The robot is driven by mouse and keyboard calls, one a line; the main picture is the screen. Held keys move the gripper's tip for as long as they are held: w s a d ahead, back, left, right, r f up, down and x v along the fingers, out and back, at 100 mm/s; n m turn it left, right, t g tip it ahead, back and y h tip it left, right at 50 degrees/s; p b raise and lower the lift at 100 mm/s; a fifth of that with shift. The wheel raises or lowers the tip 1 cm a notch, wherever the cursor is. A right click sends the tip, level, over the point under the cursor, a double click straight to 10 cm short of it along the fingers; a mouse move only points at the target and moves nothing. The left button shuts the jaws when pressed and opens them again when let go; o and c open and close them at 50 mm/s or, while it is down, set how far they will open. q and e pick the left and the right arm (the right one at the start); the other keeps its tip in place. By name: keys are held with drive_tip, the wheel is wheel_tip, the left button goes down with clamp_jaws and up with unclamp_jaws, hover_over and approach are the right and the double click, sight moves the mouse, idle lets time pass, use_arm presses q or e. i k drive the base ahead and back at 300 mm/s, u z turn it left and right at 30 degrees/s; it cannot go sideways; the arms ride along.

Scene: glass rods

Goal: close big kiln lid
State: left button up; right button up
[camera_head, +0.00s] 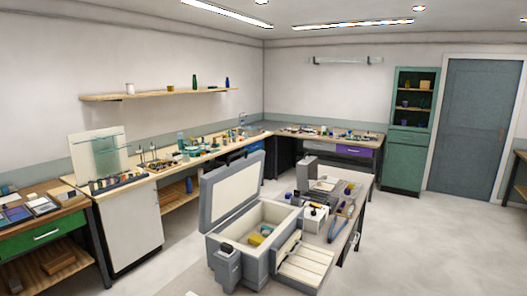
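The big kiln (243,262) is a grey box with a pale lining at the lower middle of the head view. Its lid (232,190) stands raised at the kiln's back left edge, tilted up with its pale inner face showing. The kiln's chamber is open, and a yellow piece (257,239) and a small greenish piece lie inside. A ribbed pale panel (304,264) sits at the kiln's right side, lower than its rim. Neither of my grippers shows in this view.
A worktable (361,192) with a smaller grey device and tools stands right behind the kiln. Long benches (152,177) line the left and back walls. A green cabinet (405,148) and a blue-grey door (468,128) are at the back right. The floor at right is clear.

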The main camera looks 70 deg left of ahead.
sight(225, 190)
drive_tip(key=u, duration=0.25)
drive_tip(key=i, duration=1.6)
drive_tip(key=u, duration=1.7)
drive_tip(key=i, duration=0.8)
drive_tip(key=u, duration=0.9)
